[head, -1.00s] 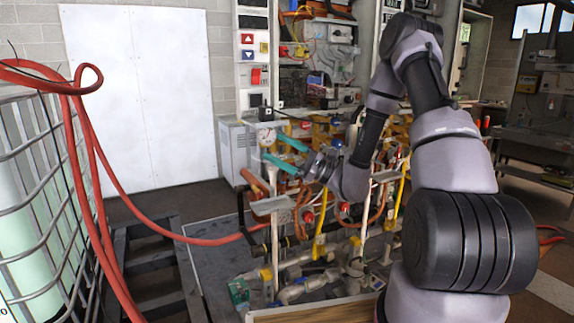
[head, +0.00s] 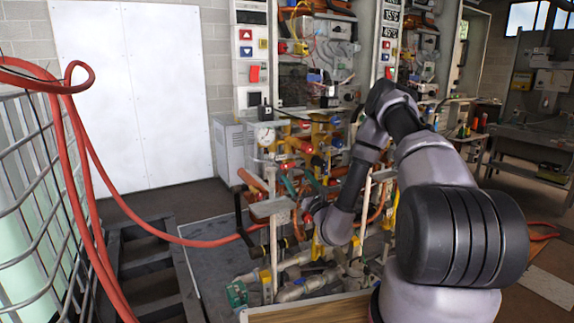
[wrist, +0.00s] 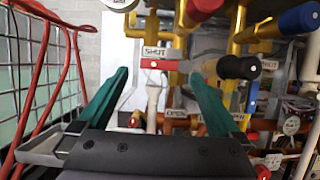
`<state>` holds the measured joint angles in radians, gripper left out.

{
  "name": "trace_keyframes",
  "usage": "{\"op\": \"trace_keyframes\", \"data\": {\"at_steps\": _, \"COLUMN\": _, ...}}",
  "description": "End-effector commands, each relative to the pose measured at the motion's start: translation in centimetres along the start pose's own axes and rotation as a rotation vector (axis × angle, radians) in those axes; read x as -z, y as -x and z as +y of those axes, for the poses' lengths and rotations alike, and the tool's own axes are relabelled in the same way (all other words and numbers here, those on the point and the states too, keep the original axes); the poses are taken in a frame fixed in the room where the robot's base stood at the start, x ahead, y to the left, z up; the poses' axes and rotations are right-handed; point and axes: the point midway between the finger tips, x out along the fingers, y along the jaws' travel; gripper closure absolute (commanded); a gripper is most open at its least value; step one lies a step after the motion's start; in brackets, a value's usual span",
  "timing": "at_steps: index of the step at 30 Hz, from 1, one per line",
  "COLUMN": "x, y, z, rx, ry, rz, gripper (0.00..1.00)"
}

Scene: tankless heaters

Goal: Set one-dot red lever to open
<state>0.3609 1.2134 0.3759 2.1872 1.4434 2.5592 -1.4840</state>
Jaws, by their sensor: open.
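My gripper (wrist: 160,76) is open and empty, its two teal fingers spread and pointing at the pipework; in the head view (head: 302,183) it is partly behind my wrist. In the wrist view a flat red bar (wrist: 158,65) lies across the gap between the fingertips, beneath a SHUT label (wrist: 160,52). A black grip (wrist: 238,67) lies in line with it beyond the right fingertip. A red handle (wrist: 206,7) is at the top. I cannot make out the dot marks or whether a finger touches the bar.
A blue handle (wrist: 299,18) and yellow pipes stand to the upper right in the wrist view. A pressure gauge (head: 266,137) and a metal tray (head: 271,208) are on the rig's left. A red hose (head: 190,242) runs left past a wire cage (head: 35,200).

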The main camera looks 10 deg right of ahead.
Motion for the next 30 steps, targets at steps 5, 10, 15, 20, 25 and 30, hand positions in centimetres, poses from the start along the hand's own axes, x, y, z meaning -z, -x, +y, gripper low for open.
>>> {"op": "trace_keyframes", "data": {"at_steps": 5, "x": -0.1, "y": -3.7, "z": 0.2, "rx": -0.006, "ry": 0.004, "rz": -0.005, "gripper": 0.00}}
{"op": "trace_keyframes", "data": {"at_steps": 10, "x": -0.1, "y": -6.4, "z": 0.1, "rx": -0.004, "ry": 0.002, "rz": -0.004, "gripper": 0.00}}
{"op": "trace_keyframes", "data": {"at_steps": 15, "x": -0.1, "y": -7.8, "z": 0.1, "rx": -0.004, "ry": 0.001, "rz": -0.002, "gripper": 0.00}}
{"op": "trace_keyframes", "data": {"at_steps": 20, "x": -0.1, "y": -8.1, "z": 0.1, "rx": -0.002, "ry": 0.000, "rz": -0.001, "gripper": 0.00}}
{"op": "trace_keyframes", "data": {"at_steps": 25, "x": -0.1, "y": -8.1, "z": 0.1, "rx": -0.003, "ry": 0.000, "rz": -0.001, "gripper": 0.04}}
{"op": "trace_keyframes", "data": {"at_steps": 30, "x": -0.1, "y": -8.0, "z": 0.1, "rx": -0.003, "ry": 0.000, "rz": -0.001, "gripper": 0.69}}
